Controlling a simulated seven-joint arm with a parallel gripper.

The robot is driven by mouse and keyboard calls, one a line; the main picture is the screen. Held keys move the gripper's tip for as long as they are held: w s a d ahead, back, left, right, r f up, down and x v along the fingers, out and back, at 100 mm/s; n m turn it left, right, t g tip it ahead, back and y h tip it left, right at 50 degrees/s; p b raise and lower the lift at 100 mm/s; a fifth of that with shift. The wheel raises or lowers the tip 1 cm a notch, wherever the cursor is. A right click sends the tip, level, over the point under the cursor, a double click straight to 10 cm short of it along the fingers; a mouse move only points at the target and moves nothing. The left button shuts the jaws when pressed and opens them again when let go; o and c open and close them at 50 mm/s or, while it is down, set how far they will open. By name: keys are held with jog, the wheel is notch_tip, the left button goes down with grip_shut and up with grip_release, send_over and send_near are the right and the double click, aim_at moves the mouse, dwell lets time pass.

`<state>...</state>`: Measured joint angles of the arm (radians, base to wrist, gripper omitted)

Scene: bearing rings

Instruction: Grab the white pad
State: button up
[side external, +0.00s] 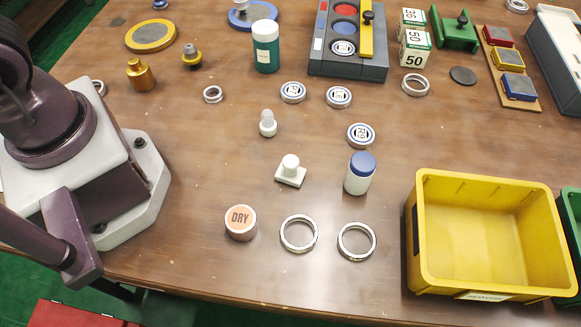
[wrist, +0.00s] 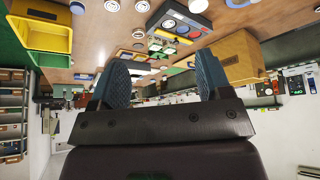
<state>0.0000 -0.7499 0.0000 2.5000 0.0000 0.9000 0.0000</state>
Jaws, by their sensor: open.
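A white pad (side external: 290,176) with a square base and a round knob on top stands upright on the brown table (side external: 200,190), near the middle of the side view. A smaller white knobbed piece (side external: 268,124) stands behind it. A white jar with a blue lid (side external: 360,174) is to its right. My gripper (wrist: 163,82) shows in the wrist view with its two blue fingers wide apart and nothing between them. It is outside the side view, and I cannot make out the pad in the wrist view.
In front of the pad are an orange-topped DRY tin (side external: 240,223) and two metal rings (side external: 299,234) (side external: 356,241). A yellow bin (side external: 425,235) stands at the right. Several small bearings, including one marked bearing (side external: 361,135), lie behind. Bare table lies left of the pad.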

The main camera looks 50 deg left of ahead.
notch_tip(320, 180, down, 6)
jog(key=w+a+n+g, duration=0.1)
jog(key=g, duration=0.2)
jog(key=n+g+h, duration=0.2)
jog(key=n+h, duration=1.2)
jog(key=n, duration=0.4)
send_near(292, 169)
jog(key=s, duration=0.2)
jog(key=s+a, duration=0.1)
jog(key=s, duration=0.2)
jog(key=s+r, duration=0.1)
jog(key=s, duration=0.2)
jog(key=shift+a+r, duration=0.1)
jog(key=shift+a, duration=0.25)
jog(key=w+n+t, duration=0.1)
jog(key=w+f+n+t+y, duration=0.1)
jog(key=w+a+f+n+t, duration=0.1)
jog(key=t, duration=0.1)
jog(key=shift+w, duration=0.4)
jog(key=shift+w+n+t+y, duration=0.3)
jog(key=shift+w+n, duration=0.05)
jog(key=shift+n, duration=0.05)
jog(key=shift+w+d+f, duration=0.15)
jog(key=shift+w+d, duration=0.05)
jog(key=shift+d, duration=0.1)
jog(key=x, duration=1.2)
jog(key=shift+d, duration=0.1)
